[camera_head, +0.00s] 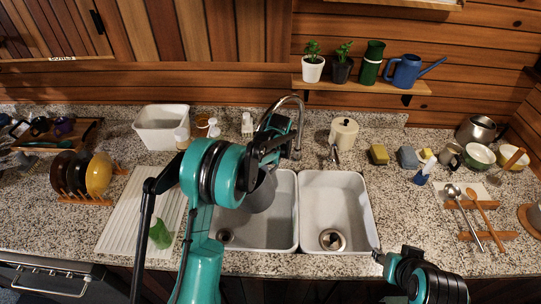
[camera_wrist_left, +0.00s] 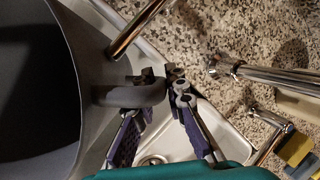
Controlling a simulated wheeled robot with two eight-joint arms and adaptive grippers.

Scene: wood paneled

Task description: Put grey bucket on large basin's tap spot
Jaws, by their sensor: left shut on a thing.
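The grey bucket (camera_head: 262,192) hangs over the left, larger basin (camera_head: 284,222), partly hidden behind my teal left arm. In the left wrist view the bucket (camera_wrist_left: 35,90) fills the left side, its dark inside showing. My left gripper (camera_head: 278,146) is beside the tap. In the wrist view the gripper (camera_wrist_left: 163,78) is shut on the bucket's grey handle (camera_wrist_left: 130,96). The curved chrome tap (camera_head: 299,112) rises behind the large basin, close to the gripper. A chrome tube (camera_wrist_left: 135,28) passes just above the bucket's edge. My right gripper (camera_head: 379,257) is low at the counter's front edge; its fingers are unclear.
The smaller basin (camera_head: 335,205) is to the right with a short tap (camera_head: 334,155). A drainboard (camera_head: 128,215) with a green cup (camera_head: 160,234) lies left. A white tub (camera_head: 160,128) and small bottles stand behind. Sponges (camera_head: 379,154) are right. A shelf (camera_head: 360,86) holds plants.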

